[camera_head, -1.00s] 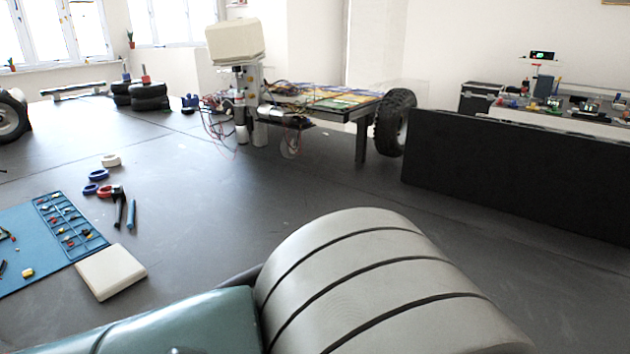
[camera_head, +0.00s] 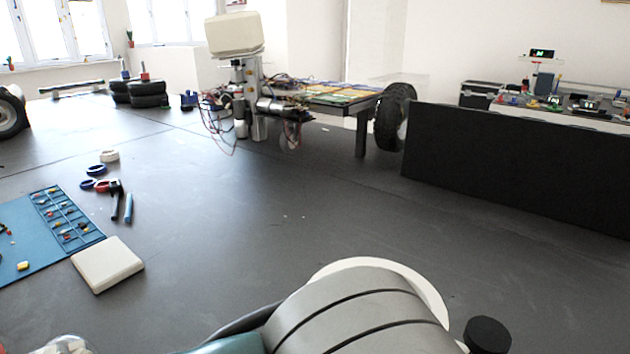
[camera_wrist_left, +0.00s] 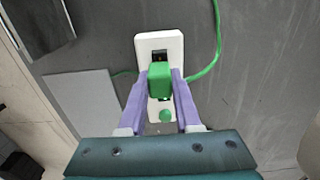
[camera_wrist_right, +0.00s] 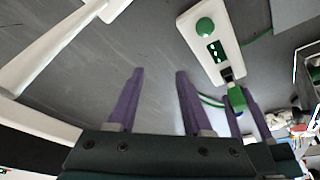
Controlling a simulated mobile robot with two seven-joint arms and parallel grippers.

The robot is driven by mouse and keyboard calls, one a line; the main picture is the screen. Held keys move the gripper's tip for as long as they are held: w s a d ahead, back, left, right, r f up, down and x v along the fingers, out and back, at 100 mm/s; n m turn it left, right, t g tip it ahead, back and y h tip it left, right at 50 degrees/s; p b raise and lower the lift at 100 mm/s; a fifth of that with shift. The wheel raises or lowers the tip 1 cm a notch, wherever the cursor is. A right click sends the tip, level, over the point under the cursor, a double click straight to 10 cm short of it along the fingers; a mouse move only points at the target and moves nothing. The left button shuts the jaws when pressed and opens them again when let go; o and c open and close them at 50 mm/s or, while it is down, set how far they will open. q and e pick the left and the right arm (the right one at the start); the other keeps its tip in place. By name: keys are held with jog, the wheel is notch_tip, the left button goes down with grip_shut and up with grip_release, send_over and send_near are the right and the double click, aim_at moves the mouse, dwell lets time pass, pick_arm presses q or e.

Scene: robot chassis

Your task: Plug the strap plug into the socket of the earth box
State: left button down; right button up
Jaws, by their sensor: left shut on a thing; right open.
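The earth box is a white block (camera_wrist_left: 173,43) with a dark socket (camera_wrist_left: 158,57) and a round green button (camera_wrist_left: 166,116). The green strap plug (camera_wrist_left: 160,83) is between the purple fingers of my left gripper (camera_wrist_left: 160,78), which is shut on it, just beside the socket. I cannot tell whether they touch. The right wrist view shows the box (camera_wrist_right: 190,22) and the plug (camera_wrist_right: 237,98) by the socket end, with the left fingers around it. My right gripper (camera_wrist_right: 158,75) is open and empty, apart from the box. The head view shows neither gripper.
A green cable (camera_wrist_left: 217,40) runs beside the box. A grey flat panel (camera_wrist_left: 85,105) lies left of it in the left wrist view.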

pick_arm(q)
jog(key=shift+f+p, duration=0.15)
jog(key=shift+p, duration=0.85)
dwell(1.5)
jog(key=shift+f+b, duration=1.1)
jog(key=shift+f, duration=0.4)
jog(key=c, duration=0.5)
grip_release()
jog(key=shift+r, duration=0.1)
jog(key=shift+r, duration=0.1)
notch_tip(320, 180, up, 8)
jog(key=shift+r+p, duration=0.2)
jog(key=shift+p, duration=1)
jog(key=shift+r, duration=0.7)
